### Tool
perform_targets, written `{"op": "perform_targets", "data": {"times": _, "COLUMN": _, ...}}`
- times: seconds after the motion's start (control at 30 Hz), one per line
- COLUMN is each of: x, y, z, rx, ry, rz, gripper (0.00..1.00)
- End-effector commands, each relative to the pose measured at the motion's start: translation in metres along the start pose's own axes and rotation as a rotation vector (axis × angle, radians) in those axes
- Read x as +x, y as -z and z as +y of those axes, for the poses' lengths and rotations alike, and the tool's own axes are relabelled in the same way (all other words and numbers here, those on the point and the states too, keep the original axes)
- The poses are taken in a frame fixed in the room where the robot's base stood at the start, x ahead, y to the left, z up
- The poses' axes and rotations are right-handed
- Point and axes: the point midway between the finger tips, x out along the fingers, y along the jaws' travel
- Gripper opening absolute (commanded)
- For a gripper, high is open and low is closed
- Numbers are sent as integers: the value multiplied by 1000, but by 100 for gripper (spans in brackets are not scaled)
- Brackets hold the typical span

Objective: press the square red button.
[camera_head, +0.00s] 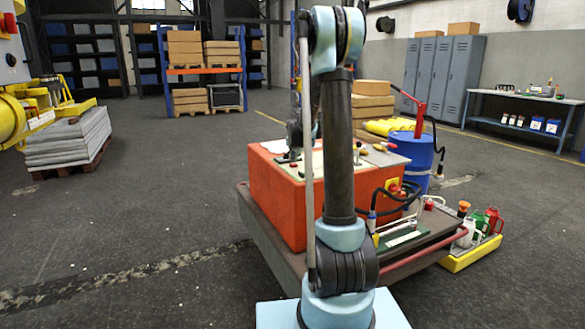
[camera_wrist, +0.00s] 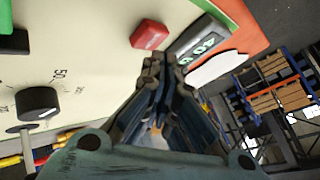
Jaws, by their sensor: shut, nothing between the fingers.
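The square red button (camera_wrist: 149,34) sits on a cream control panel (camera_wrist: 85,45) in the wrist view. My gripper (camera_wrist: 158,62) is shut and empty. Its fingertips appear just below the button in the picture, and a small strip of panel shows between them. I cannot tell how far the tips are above the panel. In the head view my arm hides much of the panel on the orange box (camera_head: 275,205), and I cannot make out the square button there.
A grey digital display (camera_wrist: 198,42) is right of the button. A black dial knob (camera_wrist: 38,102) is at left on the panel. In the head view a blue drum (camera_head: 412,155) stands behind the box, and a yellow tray (camera_head: 470,257) with bottles is at right. Open floor lies left.

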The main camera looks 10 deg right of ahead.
Motion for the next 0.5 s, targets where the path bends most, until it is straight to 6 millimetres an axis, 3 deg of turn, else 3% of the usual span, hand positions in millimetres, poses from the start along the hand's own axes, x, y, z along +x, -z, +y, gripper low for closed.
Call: {"op": "perform_targets", "data": {"times": 0.5, "x": 5, "y": -4, "z": 4, "rx": 0, "ry": 0, "rz": 0, "gripper": 0}}
